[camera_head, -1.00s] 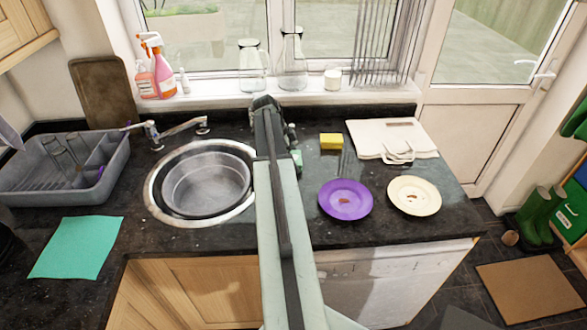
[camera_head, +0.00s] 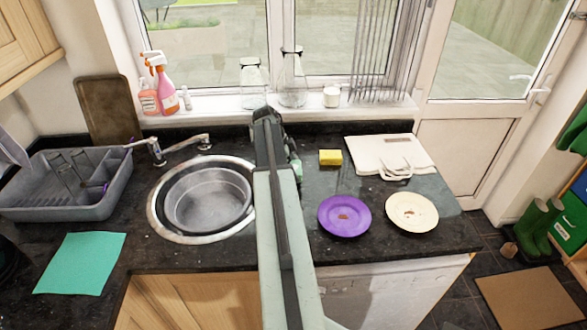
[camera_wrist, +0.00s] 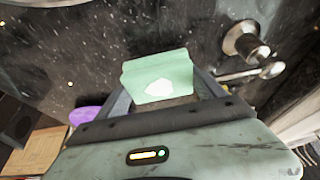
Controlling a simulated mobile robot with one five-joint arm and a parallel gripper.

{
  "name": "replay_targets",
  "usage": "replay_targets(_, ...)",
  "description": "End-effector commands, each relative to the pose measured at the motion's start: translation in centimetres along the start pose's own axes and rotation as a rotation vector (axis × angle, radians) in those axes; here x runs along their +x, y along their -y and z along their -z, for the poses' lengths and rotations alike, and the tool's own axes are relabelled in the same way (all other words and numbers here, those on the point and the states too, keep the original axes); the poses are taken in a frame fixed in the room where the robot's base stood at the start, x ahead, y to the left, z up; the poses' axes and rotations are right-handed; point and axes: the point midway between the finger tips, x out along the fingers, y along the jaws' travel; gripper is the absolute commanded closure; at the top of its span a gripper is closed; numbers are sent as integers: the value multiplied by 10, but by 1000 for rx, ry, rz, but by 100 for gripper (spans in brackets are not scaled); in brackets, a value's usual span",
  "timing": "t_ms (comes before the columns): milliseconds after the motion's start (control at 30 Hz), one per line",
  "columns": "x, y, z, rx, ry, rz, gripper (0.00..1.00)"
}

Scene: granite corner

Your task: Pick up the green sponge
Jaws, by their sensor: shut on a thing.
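The green sponge (camera_wrist: 158,75) is a pale green block with a whitish patch, seen between the two fingers of my gripper (camera_wrist: 162,88) in the wrist view. My gripper is shut on it. In the head view only a small green part of the sponge (camera_head: 297,168) shows at the right of my arm's end, between the sink and the yellow sponge. My arm hides most of the gripper there. I cannot tell how far the sponge is above the counter.
A yellow sponge (camera_head: 330,157), a purple plate (camera_head: 344,229) and a cream plate (camera_head: 412,222) lie right of my arm. White boards (camera_head: 375,150) lie behind them. The sink (camera_head: 165,225) and grey dish rack (camera_head: 60,208) are left. Glass bottles (camera_head: 293,88) stand on the windowsill.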

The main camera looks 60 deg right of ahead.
Motion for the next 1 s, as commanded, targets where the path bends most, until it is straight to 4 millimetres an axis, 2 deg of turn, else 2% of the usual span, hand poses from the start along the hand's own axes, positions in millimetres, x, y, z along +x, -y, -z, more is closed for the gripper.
replay_targets(33,-6,-8,4,0,0,0,65)
replay_targets(500,-1,-130,38,1,0,0,65)
replay_targets(700,0,-152,45,-1,0,0,65)
replay_targets(1000,1,-154,46,-1,0,0,65)
